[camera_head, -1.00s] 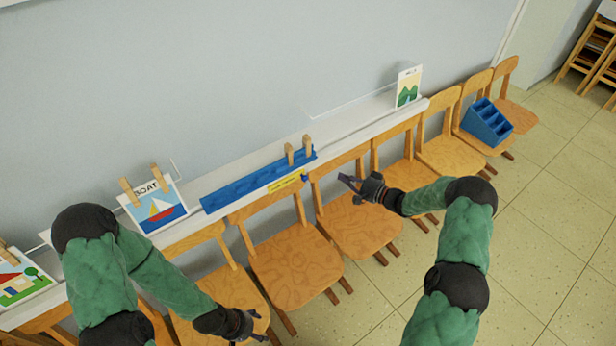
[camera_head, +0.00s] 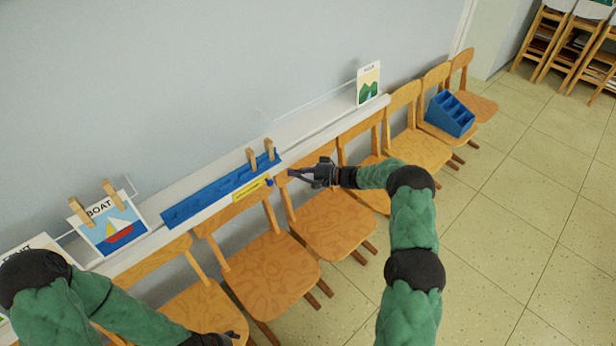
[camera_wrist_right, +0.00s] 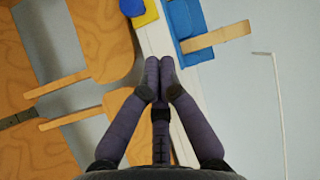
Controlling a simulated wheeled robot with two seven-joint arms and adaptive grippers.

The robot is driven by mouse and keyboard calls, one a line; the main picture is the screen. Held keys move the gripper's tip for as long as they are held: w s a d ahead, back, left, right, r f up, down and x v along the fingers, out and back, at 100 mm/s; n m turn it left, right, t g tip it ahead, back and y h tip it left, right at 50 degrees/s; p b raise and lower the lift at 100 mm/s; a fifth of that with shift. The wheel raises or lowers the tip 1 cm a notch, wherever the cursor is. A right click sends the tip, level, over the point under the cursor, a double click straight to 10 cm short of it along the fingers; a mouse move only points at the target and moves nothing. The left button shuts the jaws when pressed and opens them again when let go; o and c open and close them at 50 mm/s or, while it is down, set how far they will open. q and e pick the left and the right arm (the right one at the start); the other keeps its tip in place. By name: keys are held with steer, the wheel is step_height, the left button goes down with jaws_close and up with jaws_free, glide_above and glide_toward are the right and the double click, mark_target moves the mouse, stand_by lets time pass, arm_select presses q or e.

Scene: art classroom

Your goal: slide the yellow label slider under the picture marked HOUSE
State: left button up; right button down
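The yellow label slider (camera_head: 247,190) sits on the front edge of the white wall ledge, below a blue strip (camera_head: 220,190). Its blue knob (camera_head: 269,183) is at its right end. The slider (camera_wrist_right: 147,13) and knob (camera_wrist_right: 132,7) also show at the top of the right wrist view. My right gripper (camera_head: 291,173) is just right of the knob, apart from it. Its fingertips (camera_wrist_right: 159,65) meet, with nothing between them. A card at far left (camera_head: 38,244), largely hidden by my left arm, showed a house earlier. My left gripper (camera_head: 232,337) is low at the bottom edge, its fingers unclear.
The BOAT picture (camera_head: 110,228) stands left of the strip, with wooden clips. A hills picture (camera_head: 368,84) stands at the ledge's right end. Wooden chairs (camera_head: 272,272) line the ledge below. A blue caddy (camera_head: 451,114) sits on one chair. Floor is open at right.

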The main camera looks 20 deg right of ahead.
mark_target(268, 177)
steer(key=shift+s+a+f+b, duration=0.1)
steer(key=shift+a+f+b, duration=0.1)
steer(key=shift+a, duration=0.9)
steer(key=shift+s+a+f+b, duration=0.1)
steer(key=shift+a+f+b, duration=0.1)
steer(key=shift+a, duration=0.9)
arm_select(q)
steer(key=shift+f, duration=0.55)
arm_select(e)
steer(key=shift+a, duration=0.1)
